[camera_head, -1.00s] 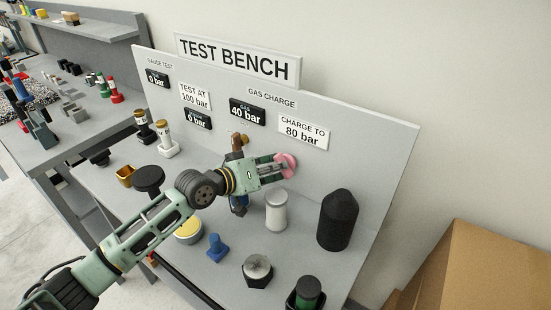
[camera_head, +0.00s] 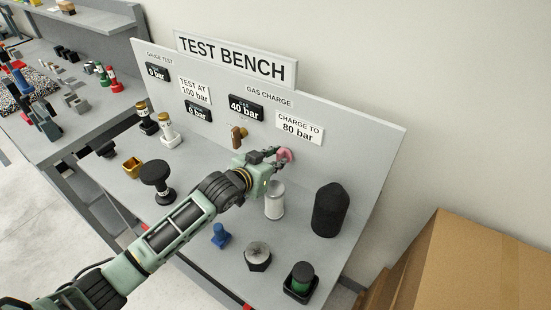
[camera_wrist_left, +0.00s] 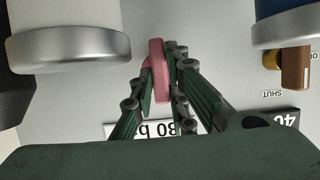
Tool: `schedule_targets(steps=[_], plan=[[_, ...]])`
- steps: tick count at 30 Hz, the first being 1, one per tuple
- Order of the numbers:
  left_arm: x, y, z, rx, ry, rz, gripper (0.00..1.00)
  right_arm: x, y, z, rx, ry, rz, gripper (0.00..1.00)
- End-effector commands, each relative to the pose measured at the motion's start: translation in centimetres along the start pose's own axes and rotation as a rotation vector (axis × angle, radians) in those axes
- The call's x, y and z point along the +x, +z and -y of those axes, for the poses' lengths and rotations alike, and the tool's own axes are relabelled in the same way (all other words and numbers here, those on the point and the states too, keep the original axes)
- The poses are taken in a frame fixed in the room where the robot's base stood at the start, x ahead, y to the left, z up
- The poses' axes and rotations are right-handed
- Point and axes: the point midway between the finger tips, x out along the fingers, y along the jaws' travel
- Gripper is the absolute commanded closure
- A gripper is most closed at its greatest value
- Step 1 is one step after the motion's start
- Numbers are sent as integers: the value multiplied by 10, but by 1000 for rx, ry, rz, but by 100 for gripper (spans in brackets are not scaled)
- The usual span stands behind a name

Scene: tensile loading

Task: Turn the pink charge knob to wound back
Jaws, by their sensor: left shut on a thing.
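The pink charge knob (camera_head: 286,155) sits on the upright panel of the test bench, below the "CHARGE TO 80 bar" sign (camera_head: 300,128). My left gripper (camera_head: 275,154) reaches it from the left and is shut on it. In the left wrist view the pink knob (camera_wrist_left: 157,72) stands edge-on between the two fingers of the left gripper (camera_wrist_left: 162,68). The gas display (camera_head: 246,107) reads 40 bar. I cannot read the knob's setting, as the fingers cover part of it. My right gripper is not in view.
A pale cylinder (camera_head: 274,204) stands just below the gripper, with a black round-topped cylinder (camera_head: 331,208) to its right. A brown lever (camera_head: 238,134) is on the panel to the left. A black knob (camera_head: 157,177), blue piece (camera_head: 220,236) and hex nut (camera_head: 257,256) stand on the bench.

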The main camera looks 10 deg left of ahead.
Motion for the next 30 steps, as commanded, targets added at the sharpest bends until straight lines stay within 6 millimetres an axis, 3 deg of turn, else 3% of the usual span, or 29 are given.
schedule_targets(steps=[14,15,20,30], plan=[[0,1,0,14,-5,2,100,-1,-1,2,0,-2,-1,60],[0,1,0,14,-5,2,83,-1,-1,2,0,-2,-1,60],[0,1,0,13,-4,1,69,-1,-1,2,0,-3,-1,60],[-1,0,0,11,-4,0,67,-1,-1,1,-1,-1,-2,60]])
